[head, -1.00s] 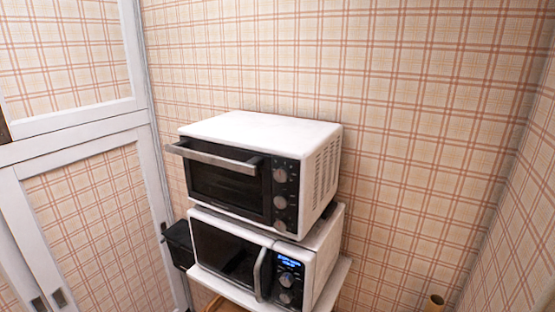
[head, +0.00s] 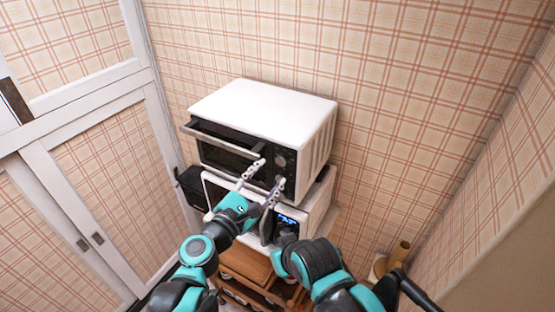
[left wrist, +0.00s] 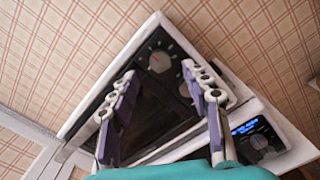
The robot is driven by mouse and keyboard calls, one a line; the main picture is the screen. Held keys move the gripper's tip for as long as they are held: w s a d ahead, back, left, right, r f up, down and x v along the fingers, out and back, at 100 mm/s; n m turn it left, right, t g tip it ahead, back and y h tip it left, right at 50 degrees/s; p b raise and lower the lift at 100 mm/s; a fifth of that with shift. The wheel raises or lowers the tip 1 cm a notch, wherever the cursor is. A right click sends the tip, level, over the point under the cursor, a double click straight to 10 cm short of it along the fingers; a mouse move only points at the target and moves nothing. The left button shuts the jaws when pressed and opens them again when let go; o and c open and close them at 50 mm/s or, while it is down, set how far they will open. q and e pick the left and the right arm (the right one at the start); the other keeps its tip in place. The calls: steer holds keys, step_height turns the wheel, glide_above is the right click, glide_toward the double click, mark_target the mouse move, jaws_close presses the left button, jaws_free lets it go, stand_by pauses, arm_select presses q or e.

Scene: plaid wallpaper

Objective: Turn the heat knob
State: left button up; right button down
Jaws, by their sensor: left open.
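The white toaster oven (head: 270,110) stands on top of the microwave, with a dark front and a column of knobs on its right. The top knob (head: 281,160) shows in the head view; lower ones are hidden behind my fingers. In the left wrist view a grey knob (left wrist: 160,62) with a red mark and a dial around it lies just beyond and between the fingertips. I cannot tell which knob is the heat knob. My left gripper (head: 269,174) is open and empty in front of the oven's control panel. My right arm shows, but its gripper does not.
The microwave (head: 317,212) sits below, its blue display (left wrist: 243,128) lit in the left wrist view. The oven's handle bar (head: 215,138) sticks out from its door. A wooden cart (head: 245,264) is underneath. A black box (head: 190,186) is at the left, and brown rolls (head: 398,255) at the right.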

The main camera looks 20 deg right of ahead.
mark_target(280, 162)
arm_select(q)
steer(key=x, duration=0.5)
steer(key=shift+w+d, duration=0.15)
steer(key=shift+d, duration=0.05)
jaws_close()
